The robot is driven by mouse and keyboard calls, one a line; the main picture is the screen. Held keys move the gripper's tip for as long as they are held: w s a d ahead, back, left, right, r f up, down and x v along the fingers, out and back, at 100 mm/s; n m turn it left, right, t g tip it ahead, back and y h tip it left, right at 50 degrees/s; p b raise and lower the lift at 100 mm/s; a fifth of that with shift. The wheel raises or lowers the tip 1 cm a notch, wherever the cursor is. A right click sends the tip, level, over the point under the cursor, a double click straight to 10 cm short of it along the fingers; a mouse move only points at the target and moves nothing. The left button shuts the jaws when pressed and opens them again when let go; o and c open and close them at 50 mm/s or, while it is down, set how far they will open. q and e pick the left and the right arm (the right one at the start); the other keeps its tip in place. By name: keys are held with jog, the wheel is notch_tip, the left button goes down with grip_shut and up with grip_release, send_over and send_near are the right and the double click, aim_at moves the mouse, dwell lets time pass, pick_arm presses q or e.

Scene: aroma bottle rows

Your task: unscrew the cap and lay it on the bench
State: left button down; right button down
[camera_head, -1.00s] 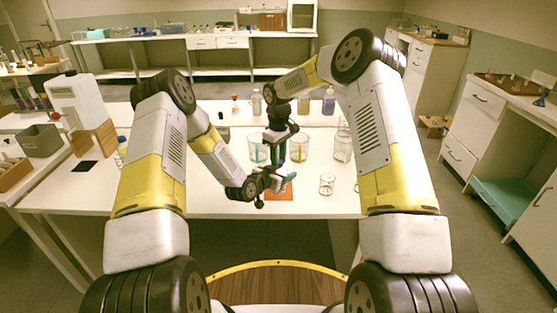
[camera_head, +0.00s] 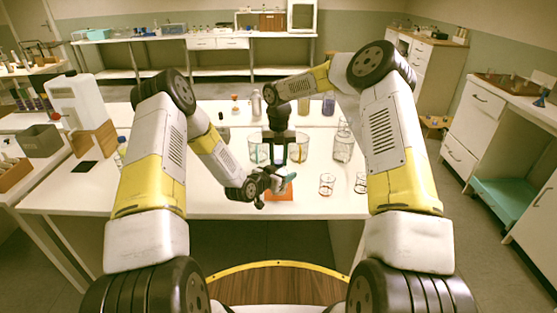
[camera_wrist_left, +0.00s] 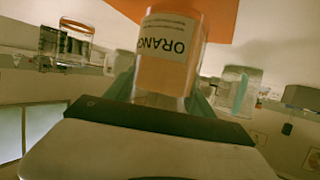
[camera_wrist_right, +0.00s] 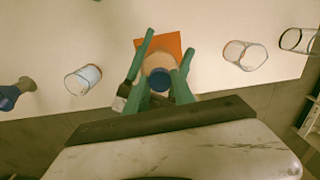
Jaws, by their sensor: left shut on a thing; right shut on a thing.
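An orange bottle with a printed label (camera_wrist_left: 160,60) is upright above or on an orange mat (camera_head: 281,196). My left gripper (camera_head: 279,186) is shut around the bottle's body; its green fingers show at both sides of it. A blue cap (camera_wrist_right: 159,80) is between the green fingers of my right gripper (camera_wrist_right: 163,90), which points down from above and is shut on it. The bottle shows behind the cap in the right wrist view. I cannot tell whether the cap still touches the bottle's neck. The neck is hidden in the left wrist view.
Two beakers with coloured contents, a left one (camera_head: 257,150) and a right one (camera_head: 299,150), stand behind the grippers. A white jug (camera_head: 75,100) is at the far left. The bench (camera_head: 215,200) is clear at front left.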

aim_at(279, 161)
jog(key=n, duration=0.4)
jog(key=shift+r, duration=0.2)
dwell(0.4)
jog(key=shift+r, duration=0.95)
jog(key=shift+r, duration=2)
pick_arm(q)
jog(key=shift+c, duration=1.3)
grip_release()
